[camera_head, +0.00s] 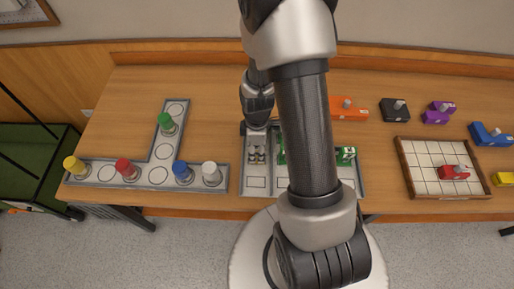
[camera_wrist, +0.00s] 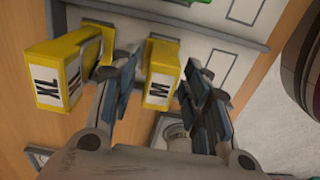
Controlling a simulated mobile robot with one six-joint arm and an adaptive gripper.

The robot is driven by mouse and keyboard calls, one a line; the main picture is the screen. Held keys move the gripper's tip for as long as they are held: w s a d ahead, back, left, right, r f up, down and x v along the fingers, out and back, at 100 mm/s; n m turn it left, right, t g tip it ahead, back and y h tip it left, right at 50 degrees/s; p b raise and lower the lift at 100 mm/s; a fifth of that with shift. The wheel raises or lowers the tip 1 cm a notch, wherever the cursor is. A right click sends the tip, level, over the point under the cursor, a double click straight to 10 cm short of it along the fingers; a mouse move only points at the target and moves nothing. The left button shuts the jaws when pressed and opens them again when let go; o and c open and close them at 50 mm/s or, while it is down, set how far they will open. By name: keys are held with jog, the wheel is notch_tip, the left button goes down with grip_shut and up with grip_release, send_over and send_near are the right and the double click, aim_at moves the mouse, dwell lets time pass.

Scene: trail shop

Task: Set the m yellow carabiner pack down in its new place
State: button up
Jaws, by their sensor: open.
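The m yellow carabiner pack (camera_wrist: 162,68), a yellow block with an M label, stands between the fingers of my gripper (camera_wrist: 160,88) in the wrist view. The fingers are open, one on each side of it. The grey tray (camera_wrist: 205,35) with outlined slots lies beneath. In the head view my gripper (camera_head: 257,150) is low over the left part of the tray (camera_head: 243,190), and the yellow packs cannot be made out there.
Green packs (camera_head: 346,154) stand in the tray, partly behind my arm. A gridded wooden tray (camera_head: 425,183) with a red pack lies right. Orange (camera_head: 345,110), black (camera_head: 395,111), purple (camera_head: 437,114) and blue packs (camera_head: 490,135) stand behind.

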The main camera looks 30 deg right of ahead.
jog(key=a+r+m+t+p, duration=0.1)
jog(key=a+r+p, duration=0.1)
jog(key=r, duration=0.9)
jog(key=a+r+m+p, duration=0.1)
jog(key=r+m+p, duration=0.1)
jog(key=r, duration=0.8)
jog(key=s+a+r+m+t, duration=0.1)
jog(key=s+a+r+m, duration=0.3)
jog(key=s+r, duration=0.2)
jog(key=s+a+r+m+t, duration=0.2)
jog(key=s+a+r+m, duration=0.1)
jog(key=s+r, duration=0.4)
jog(key=shift+s+a+r+m+t, duration=0.35)
jog(key=shift+r+m, duration=0.25)
jog(key=shift+r, duration=0.3)
jog(key=shift+w, duration=0.1)
